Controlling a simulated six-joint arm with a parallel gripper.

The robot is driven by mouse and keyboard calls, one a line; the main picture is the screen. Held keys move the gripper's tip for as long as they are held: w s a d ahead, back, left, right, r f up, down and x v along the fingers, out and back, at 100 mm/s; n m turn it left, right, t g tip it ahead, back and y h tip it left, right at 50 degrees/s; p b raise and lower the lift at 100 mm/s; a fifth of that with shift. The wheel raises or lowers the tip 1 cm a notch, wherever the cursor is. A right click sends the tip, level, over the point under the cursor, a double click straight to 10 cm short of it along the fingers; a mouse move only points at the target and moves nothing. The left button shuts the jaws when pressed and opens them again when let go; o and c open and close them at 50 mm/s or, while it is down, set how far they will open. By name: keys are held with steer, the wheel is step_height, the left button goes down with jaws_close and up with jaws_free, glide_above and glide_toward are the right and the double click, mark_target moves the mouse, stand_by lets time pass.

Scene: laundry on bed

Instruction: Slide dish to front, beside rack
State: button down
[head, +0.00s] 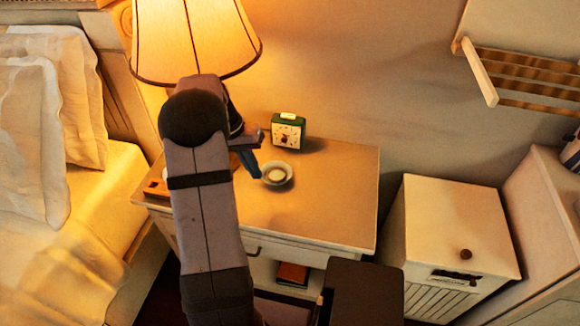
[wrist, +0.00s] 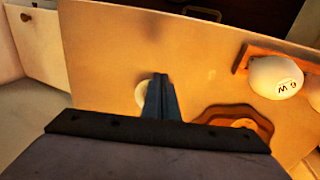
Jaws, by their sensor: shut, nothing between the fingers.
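A small pale round dish (head: 277,174) sits on the nightstand top, in front of the clock. In the wrist view the dish (wrist: 141,95) is partly hidden behind my fingers. My gripper (head: 256,174) is shut and empty, with its blue fingers pointing down at the dish's left side in the head view. The fingers (wrist: 160,78) also show in the wrist view; I cannot tell whether they touch the dish. A small wooden rack (wrist: 241,58) holds a white bulb marked "6 W" (wrist: 276,77). In the head view the rack (head: 153,188) is mostly hidden behind my arm.
A lit lamp (head: 195,40) stands at the back left; its wooden base (wrist: 207,116) shows in the wrist view. A green alarm clock (head: 288,131) stands behind the dish. The right and front of the nightstand top (head: 335,195) are clear. A white cabinet (head: 450,220) stands to the right.

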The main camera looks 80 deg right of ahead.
steer(key=s+d+f+m, duration=0.1)
steer(key=s+d+m, duration=0.2)
steer(key=s+d, duration=0.35)
steer(key=r+m+t+h, duration=0.1)
steer(key=r+m+h, duration=0.1)
steer(key=m+h, duration=0.1)
glide_above(276, 175)
steer(key=s+d, duration=0.4)
steer(key=s, duration=0.1)
steer(key=x, duration=0.3)
steer(key=p+x, duration=0.1)
steer(key=x, duration=0.6)
steer(key=shift+w+f, duration=0.2)
steer(key=shift+w, duration=0.2)
steer(key=shift+w+a+r+p, duration=0.1)
steer(key=shift+w+a+p, duration=0.1)
steer(key=shift+a+p, duration=0.1)
steer(key=shift+w+a+p, duration=0.25)
steer(key=shift+w+a, duration=0.15)
steer(key=shift+a, duration=0.3)
steer(key=shift+w+a+p, duration=0.25)
steer(key=shift+w+a, duration=0.15)
steer(key=shift+a, duration=0.35)
